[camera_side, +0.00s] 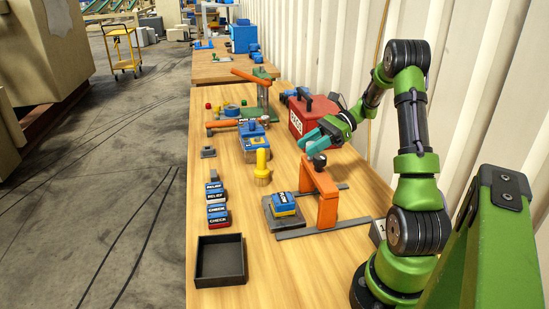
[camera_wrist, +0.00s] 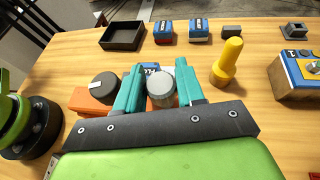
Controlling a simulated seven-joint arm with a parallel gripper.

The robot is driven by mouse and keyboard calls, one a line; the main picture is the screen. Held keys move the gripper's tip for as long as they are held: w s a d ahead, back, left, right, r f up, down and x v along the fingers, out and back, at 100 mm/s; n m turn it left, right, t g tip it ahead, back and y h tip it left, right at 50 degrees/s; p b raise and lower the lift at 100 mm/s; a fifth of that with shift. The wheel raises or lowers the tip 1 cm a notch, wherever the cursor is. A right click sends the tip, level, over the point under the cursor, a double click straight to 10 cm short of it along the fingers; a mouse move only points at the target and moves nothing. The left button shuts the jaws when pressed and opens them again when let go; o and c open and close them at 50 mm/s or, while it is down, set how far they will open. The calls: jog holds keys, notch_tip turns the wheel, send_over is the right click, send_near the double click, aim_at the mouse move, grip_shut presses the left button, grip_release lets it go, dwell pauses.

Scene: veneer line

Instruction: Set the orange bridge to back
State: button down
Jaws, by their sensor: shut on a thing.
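The orange bridge (camera_side: 326,211) stands upright across two grey rails on the table, with a dark round knob (camera_side: 319,160) on top. My gripper (camera_side: 315,139) is over its top, with teal fingers pointing down and left. In the wrist view, the fingers (camera_wrist: 158,88) are on both sides of a grey round knob (camera_wrist: 161,89), shut on it. Part of the orange bridge (camera_wrist: 88,103) shows to the left of the fingers, with a darker knob (camera_wrist: 105,87). The gripper body hides much of the bridge there.
A yellow peg (camera_side: 262,168), several labelled blocks (camera_side: 216,206) and a black tray (camera_side: 221,278) stand to the left. A red toolbox (camera_side: 300,118) is behind. Bare table lies near the tray.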

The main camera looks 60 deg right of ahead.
jog(key=s+d, duration=0.7)
jog(key=shift+s, duration=0.1)
jog(key=c, duration=0.8)
grip_release()
jog(key=s+a+r, duration=0.1)
jog(key=s+a, duration=0.2)
jog(key=a, duration=0.1)
jog(key=s+a+r, duration=0.2)
jog(key=s+a, duration=0.1)
jog(key=a, duration=0.1)
jog(key=s+a+r, duration=0.2)
jog(key=s+a, duration=0.1)
jog(key=a, duration=0.1)
jog(key=shift+s+a, duration=0.3)
jog(key=shift+s, duration=0.1)
